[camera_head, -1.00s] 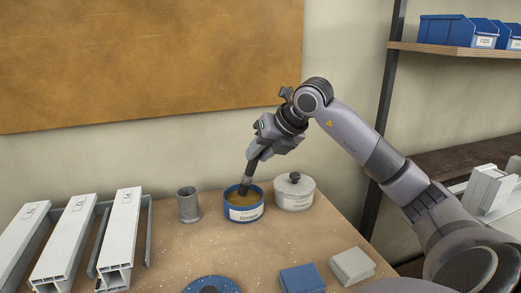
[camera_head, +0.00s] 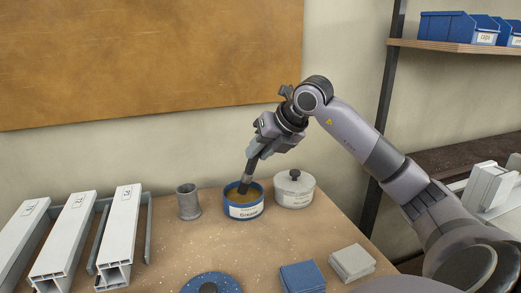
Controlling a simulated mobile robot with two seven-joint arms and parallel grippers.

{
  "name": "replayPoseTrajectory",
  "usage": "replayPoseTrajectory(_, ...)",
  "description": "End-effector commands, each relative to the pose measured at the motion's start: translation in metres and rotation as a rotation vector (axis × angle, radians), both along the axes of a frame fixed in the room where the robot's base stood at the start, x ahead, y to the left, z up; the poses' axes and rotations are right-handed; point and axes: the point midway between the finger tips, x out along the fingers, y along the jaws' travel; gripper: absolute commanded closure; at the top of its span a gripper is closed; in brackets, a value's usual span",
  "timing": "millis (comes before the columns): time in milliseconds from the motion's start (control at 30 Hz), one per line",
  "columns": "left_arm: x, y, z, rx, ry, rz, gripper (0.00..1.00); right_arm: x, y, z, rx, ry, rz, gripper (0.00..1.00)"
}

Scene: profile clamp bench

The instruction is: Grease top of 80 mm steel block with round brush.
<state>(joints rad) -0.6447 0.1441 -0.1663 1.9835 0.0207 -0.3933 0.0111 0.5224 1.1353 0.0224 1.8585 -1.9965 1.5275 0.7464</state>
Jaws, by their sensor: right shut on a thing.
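My right gripper (camera_head: 262,146) is shut on a dark round brush (camera_head: 248,174). The brush is tilted, with its lower end inside the open grease tin (camera_head: 243,211), a blue tin with a white label and brownish grease. The brush tip is hidden in the tin. I cannot make out an 80 mm steel block for certain. My left gripper is not in view.
A lidded pale tin (camera_head: 294,190) stands right of the grease tin, a grey metal cup (camera_head: 188,202) to its left. White profiles (camera_head: 120,235) lie at left. A blue lid (camera_head: 212,284), blue cloth (camera_head: 302,277) and grey pad (camera_head: 352,263) lie in front.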

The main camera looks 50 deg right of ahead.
Motion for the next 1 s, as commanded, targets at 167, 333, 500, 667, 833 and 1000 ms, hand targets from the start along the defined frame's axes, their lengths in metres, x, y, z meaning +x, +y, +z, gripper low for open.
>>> replayPoseTrajectory(167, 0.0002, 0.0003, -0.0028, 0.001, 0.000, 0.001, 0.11, -0.0001, 0.0000, -0.0030, 0.000, 0.000, 0.000, 1.00)
replayPoseTrajectory(333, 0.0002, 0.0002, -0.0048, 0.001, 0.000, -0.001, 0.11, 0.0000, 0.0000, -0.0050, 0.000, 0.000, 0.000, 1.00)
replayPoseTrajectory(500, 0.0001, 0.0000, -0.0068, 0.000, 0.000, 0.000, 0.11, -0.0001, 0.0001, -0.0070, 0.000, 0.000, 0.000, 1.00)
replayPoseTrajectory(667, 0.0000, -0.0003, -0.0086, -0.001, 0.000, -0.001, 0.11, -0.0001, 0.0000, -0.0090, 0.000, 0.000, 0.000, 1.00)
replayPoseTrajectory(833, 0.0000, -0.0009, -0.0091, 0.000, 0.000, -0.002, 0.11, -0.0001, 0.0000, -0.0096, 0.000, 0.000, 0.000, 1.00)
replayPoseTrajectory(1000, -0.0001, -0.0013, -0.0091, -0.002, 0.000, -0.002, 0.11, 0.0000, 0.0000, -0.0100, 0.000, 0.001, 0.000, 1.00)
